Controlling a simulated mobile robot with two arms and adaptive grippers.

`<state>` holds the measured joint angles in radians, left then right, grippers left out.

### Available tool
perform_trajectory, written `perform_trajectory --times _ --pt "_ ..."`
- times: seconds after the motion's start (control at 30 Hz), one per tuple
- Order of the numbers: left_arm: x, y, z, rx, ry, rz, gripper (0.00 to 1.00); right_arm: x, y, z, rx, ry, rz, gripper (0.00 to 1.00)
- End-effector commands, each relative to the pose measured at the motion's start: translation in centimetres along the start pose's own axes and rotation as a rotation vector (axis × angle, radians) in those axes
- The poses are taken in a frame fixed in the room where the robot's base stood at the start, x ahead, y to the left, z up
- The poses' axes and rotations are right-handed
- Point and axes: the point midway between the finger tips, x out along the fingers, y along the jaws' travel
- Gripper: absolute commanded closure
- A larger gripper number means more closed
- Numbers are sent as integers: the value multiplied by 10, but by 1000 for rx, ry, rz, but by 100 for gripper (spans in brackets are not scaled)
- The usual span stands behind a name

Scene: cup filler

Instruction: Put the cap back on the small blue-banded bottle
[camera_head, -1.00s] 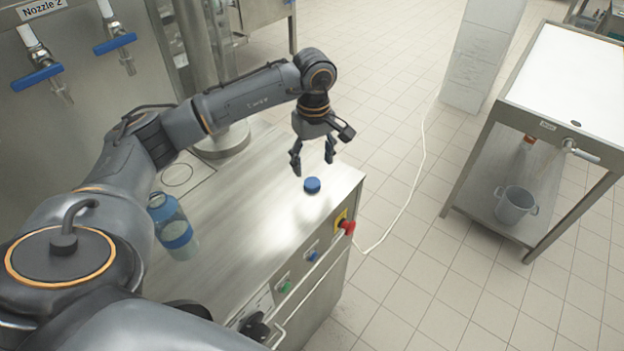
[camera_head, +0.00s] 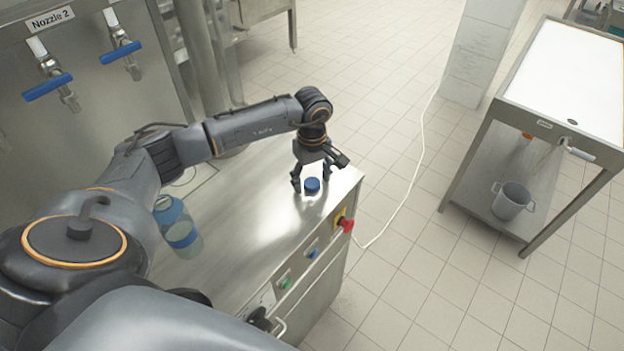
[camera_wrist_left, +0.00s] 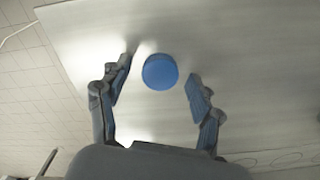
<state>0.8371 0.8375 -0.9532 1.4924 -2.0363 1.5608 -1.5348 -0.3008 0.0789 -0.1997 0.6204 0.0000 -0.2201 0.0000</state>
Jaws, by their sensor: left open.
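A blue cap (camera_head: 312,185) lies on the steel worktop near its far right corner. In the left wrist view the cap (camera_wrist_left: 160,72) sits between the fingertips, with a gap on each side. My left gripper (camera_head: 311,188) is open and points down around the cap; in the left wrist view its fingers (camera_wrist_left: 160,88) are spread. The blue-banded bottle (camera_head: 181,228) stands on the worktop to the left, partly behind my left arm. My right gripper is in neither view.
The steel worktop (camera_head: 240,215) has clear room between bottle and cap. A red button (camera_head: 347,225) sits on its front side. Nozzles with blue handles (camera_head: 48,86) are on the machine at upper left. A side table (camera_head: 570,85) with a grey pot (camera_head: 511,201) below stands at right.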

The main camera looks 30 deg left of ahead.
Motion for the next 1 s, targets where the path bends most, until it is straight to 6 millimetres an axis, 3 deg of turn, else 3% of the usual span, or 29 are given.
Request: perform_trajectory --times 0.27,0.5,1.0 --pt "0 0 0 0 0 1 35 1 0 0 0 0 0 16" --pt "0 0 0 0 0 1 71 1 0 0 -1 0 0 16" --pt "-5 1 -1 0 1 3 72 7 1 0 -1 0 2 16"
